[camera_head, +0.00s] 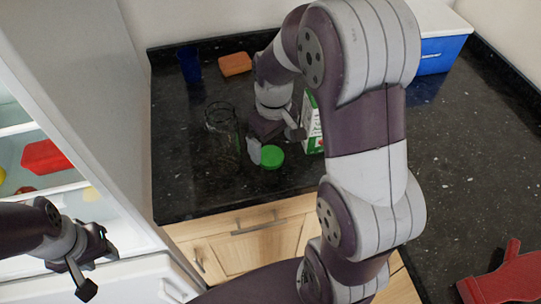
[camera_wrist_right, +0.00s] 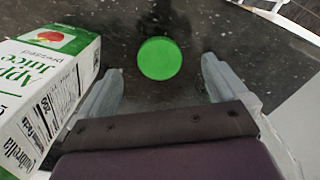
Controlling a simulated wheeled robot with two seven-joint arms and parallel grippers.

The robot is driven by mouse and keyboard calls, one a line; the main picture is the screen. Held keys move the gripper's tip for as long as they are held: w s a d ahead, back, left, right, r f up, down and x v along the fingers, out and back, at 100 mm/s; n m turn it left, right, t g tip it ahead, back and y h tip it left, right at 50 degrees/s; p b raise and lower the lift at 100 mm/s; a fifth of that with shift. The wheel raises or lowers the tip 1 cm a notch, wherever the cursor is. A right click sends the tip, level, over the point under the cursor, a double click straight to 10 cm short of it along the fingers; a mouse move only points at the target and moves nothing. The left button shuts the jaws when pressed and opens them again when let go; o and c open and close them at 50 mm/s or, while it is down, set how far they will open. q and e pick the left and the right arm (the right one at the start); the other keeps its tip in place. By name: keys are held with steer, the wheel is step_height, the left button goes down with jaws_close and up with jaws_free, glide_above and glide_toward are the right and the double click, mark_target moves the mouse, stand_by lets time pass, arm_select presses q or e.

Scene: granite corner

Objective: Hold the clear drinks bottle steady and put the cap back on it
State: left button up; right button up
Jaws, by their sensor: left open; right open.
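The clear bottle (camera_head: 223,128) looks like a see-through vessel standing on the dark counter, left of my right gripper in the head view. Its outline is faint and its neck is hard to make out. A round green cap (camera_head: 271,156) lies flat on the counter to its right. My right gripper (camera_head: 276,143) is open at the cap, its fingers on either side. In the right wrist view the cap (camera_wrist_right: 159,58) lies between and just beyond the open fingertips (camera_wrist_right: 162,74), touching neither. My left gripper (camera_head: 96,268) is open and empty, low at the left before the fridge.
A juice carton (camera_head: 312,125) stands close to the right of my right gripper; it also fills the left of the wrist view (camera_wrist_right: 50,85). A blue cup (camera_head: 189,64) and an orange block (camera_head: 235,64) are at the back. The open fridge (camera_head: 40,130) is left.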

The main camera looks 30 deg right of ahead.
mark_target(271, 156)
steer(key=f, duration=0.2)
steer(key=w+f, duration=0.1)
steer(key=f, duration=0.2)
steer(key=shift+f, duration=0.15)
stand_by(0.3)
steer(key=c, duration=1.1)
